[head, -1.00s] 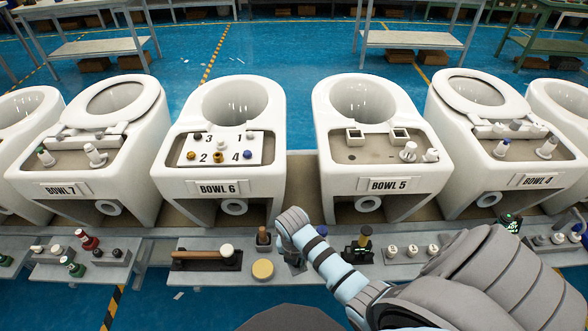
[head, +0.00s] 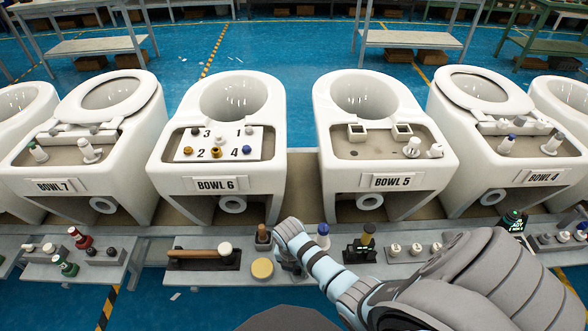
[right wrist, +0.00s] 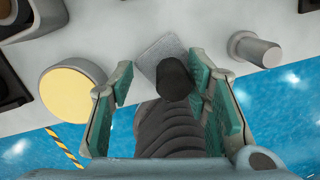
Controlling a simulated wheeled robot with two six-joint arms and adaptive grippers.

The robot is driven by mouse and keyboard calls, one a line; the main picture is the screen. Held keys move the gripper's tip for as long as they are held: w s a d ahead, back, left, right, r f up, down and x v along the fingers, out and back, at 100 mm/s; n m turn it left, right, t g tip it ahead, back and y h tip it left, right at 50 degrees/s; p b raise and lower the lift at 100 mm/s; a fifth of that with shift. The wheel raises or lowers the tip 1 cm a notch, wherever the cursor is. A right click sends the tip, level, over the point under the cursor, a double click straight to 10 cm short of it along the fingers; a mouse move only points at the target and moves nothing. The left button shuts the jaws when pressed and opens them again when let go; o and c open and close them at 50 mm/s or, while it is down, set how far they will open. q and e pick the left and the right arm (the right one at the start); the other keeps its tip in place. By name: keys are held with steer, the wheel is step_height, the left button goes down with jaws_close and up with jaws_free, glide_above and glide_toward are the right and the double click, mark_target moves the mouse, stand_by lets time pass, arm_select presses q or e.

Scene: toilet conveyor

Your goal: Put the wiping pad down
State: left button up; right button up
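The wiping pad appears to be the grey square plate (right wrist: 163,54) with a dark knob-like handle (right wrist: 174,77), lying on the light bench top in the right wrist view. My right gripper (right wrist: 160,73) points down over it, with a green-padded finger on each side of the handle. A gap shows between the left finger and the handle; the right finger is close to the handle, and I cannot tell if it touches. In the head view my right gripper (head: 289,267) is low at the front bench and largely hides the pad. My left gripper is out of view.
A round yellow-topped tin (head: 262,269) sits just left of my right gripper. Further left is a dark tray with a wooden-handled tool (head: 198,254). A blue-capped bottle (head: 323,234) stands to the right. Bowl 6 (head: 217,184) and Bowl 5 (head: 392,181) stand behind.

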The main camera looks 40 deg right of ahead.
mark_target(292, 274)
steer(key=shift+r, duration=0.1)
step_height(292, 274, up, 12)
steer(key=a+p, duration=0.1)
steer(key=p, duration=0.4)
steer(key=shift+s+a, duration=0.15)
steer(key=shift+s, duration=0.25)
